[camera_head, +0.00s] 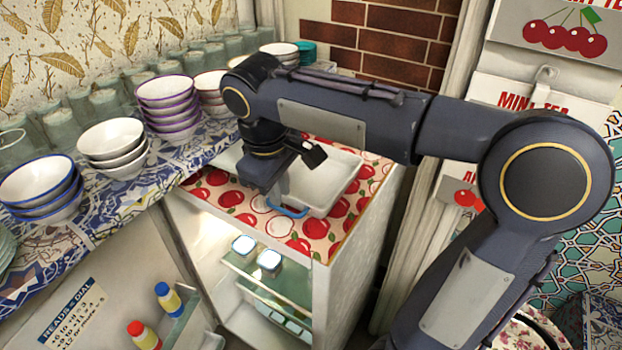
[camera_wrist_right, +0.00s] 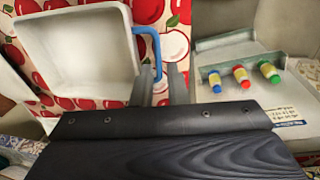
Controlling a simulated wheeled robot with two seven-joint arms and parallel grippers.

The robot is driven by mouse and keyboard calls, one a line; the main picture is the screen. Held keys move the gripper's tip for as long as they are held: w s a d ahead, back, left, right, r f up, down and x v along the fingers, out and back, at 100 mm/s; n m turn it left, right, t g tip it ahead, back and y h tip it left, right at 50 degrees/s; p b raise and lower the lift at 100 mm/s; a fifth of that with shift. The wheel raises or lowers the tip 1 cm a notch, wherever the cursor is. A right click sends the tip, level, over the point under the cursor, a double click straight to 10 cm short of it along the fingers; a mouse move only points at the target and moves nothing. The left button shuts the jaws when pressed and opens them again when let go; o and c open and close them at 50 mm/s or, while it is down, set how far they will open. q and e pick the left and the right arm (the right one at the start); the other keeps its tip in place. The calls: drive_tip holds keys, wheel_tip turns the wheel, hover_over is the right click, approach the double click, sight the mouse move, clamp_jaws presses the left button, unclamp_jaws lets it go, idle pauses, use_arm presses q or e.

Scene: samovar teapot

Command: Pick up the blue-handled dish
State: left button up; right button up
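The dish is a white rectangular tray (camera_head: 340,180) with a blue handle (camera_head: 290,212). It lies on an apple-print cloth on top of a small white cabinet. The right wrist view shows the dish (camera_wrist_right: 80,55) at upper left, its blue handle (camera_wrist_right: 150,42) facing the fingers. My right gripper (camera_wrist_right: 162,84) is open. Its two fingertips are apart, and the handle's near end shows between them in that view; I cannot tell if they touch it. In the head view my right gripper (camera_head: 270,190) points down over the dish's handle side and hides part of the dish. My left gripper is out of view.
Stacked bowls (camera_head: 168,105) and several glasses stand on a blue-patterned counter (camera_head: 110,205) at left. A brick wall (camera_head: 385,40) is behind. Below, the lit cabinet shelf holds jars (camera_head: 268,262). Small bottles (camera_head: 168,298) stand on a lower ledge.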

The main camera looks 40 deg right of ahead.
sight(283, 209)
drive_tip(key=shift+w+a+f, duration=0.1)
drive_tip(key=shift+w+f, duration=0.2)
drive_tip(key=shift+w, duration=0.05)
drive_tip(key=f, duration=0.2)
drive_tip(key=d+f, duration=0.1)
drive_tip(key=f, duration=0.3)
drive_tip(key=shift+w+d+f, duration=0.25)
drive_tip(key=shift+f, duration=0.1)
clamp_jaws()
drive_tip(key=shift+r, duration=0.15)
